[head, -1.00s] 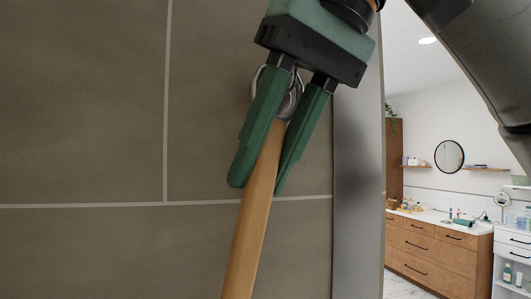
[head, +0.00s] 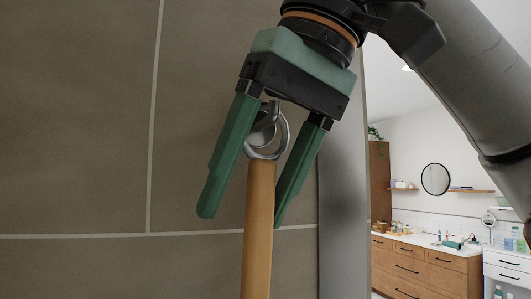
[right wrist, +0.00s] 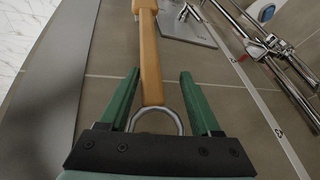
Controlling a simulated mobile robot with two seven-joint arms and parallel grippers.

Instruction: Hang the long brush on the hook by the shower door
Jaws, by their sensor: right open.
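The long brush's wooden handle (head: 258,230) hangs nearly upright in the head view, with a metal ring (head: 281,135) at its top. The ring loops around the metal hook (head: 264,128) on the tiled wall; the gripper partly hides the hook. My right gripper (head: 240,215) is open, with one green finger on each side of the handle and gaps between. In the right wrist view the handle (right wrist: 150,60) and ring (right wrist: 157,118) lie between the open fingers (right wrist: 158,75). The brush's head is out of view. My left gripper is not in view.
A grey vertical panel edge (head: 343,190) stands right of the hook. Beyond it are a wooden vanity (head: 425,268) and a round mirror (head: 435,179). Metal shower fittings (right wrist: 275,45) show at the right in the right wrist view. The tiled wall (head: 75,120) left of the brush is bare.

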